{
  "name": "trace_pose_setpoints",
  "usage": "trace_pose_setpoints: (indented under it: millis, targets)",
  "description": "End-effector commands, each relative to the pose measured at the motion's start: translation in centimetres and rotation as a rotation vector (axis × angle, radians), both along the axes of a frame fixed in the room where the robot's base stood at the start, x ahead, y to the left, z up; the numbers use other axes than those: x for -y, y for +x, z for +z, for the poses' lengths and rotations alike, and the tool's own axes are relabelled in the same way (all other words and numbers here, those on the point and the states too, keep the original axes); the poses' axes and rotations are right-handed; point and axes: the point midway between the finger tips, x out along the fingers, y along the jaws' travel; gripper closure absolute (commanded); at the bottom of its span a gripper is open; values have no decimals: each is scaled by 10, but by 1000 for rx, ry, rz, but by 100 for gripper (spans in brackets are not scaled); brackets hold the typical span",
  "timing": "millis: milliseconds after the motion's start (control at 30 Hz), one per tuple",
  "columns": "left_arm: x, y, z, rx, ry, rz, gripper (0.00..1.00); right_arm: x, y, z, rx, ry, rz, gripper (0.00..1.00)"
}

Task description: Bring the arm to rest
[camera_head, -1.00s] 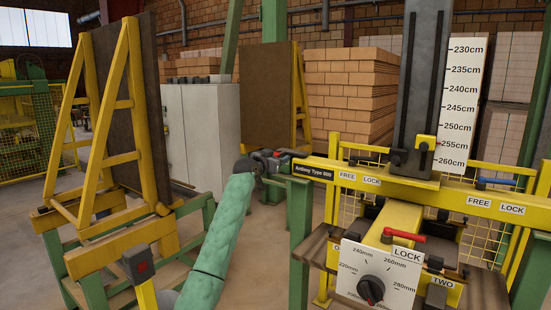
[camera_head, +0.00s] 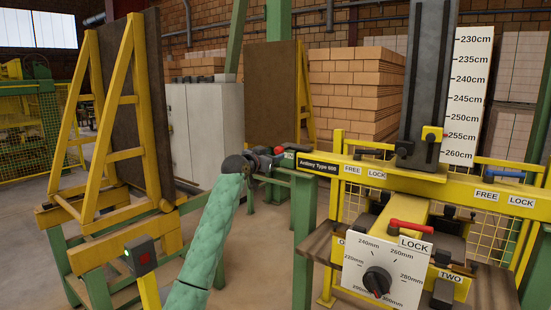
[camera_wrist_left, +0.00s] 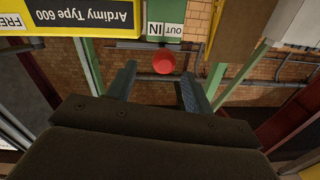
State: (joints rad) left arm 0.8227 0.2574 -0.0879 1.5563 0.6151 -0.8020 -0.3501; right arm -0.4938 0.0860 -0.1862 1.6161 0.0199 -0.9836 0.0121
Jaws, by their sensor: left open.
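My left gripper (camera_head: 268,158) is at the end of my green-sleeved arm, beside the left end of the yellow beam (camera_head: 460,190). In the left wrist view my left gripper (camera_wrist_left: 158,88) has its two fingers apart with nothing between them. A red round knob (camera_wrist_left: 164,60) with an IN/OUT label (camera_wrist_left: 166,31) lies just beyond the fingertips, apart from them. The red knob (camera_head: 279,150) also shows just past the gripper in the head view. My right gripper is not in view.
A dial panel (camera_head: 385,268) with a red lock lever (camera_head: 410,226) stands at lower right. A yellow frame with a dark board (camera_head: 128,110) is on the left, with a button box (camera_head: 140,256) in front. A grey cabinet (camera_head: 205,125) and stacked bricks (camera_head: 350,95) stand behind.

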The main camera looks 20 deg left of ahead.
Motion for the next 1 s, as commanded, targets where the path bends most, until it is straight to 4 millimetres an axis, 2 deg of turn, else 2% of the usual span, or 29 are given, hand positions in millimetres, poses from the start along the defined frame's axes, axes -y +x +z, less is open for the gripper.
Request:
trace_pose_setpoints:
  millis: [200, 633, 800, 900, 933, 1000]
  targets:
    - [-2, -7, -1, -1, -1, -1, 48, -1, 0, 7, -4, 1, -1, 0]
    - [-2, -7, -3, -32, -48, 3, 48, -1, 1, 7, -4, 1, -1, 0]
    - [-15, -5, -12, -97, -59, 88, 48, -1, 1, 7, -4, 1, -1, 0]
    - [-16, -5, -16, -121, -47, 144, 48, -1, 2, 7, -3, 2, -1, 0]
    - [-14, -6, -24, -134, -41, 159, 48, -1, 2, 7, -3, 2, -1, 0]
    - [-11, -7, -52, -169, -32, 184, 48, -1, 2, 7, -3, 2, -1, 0]
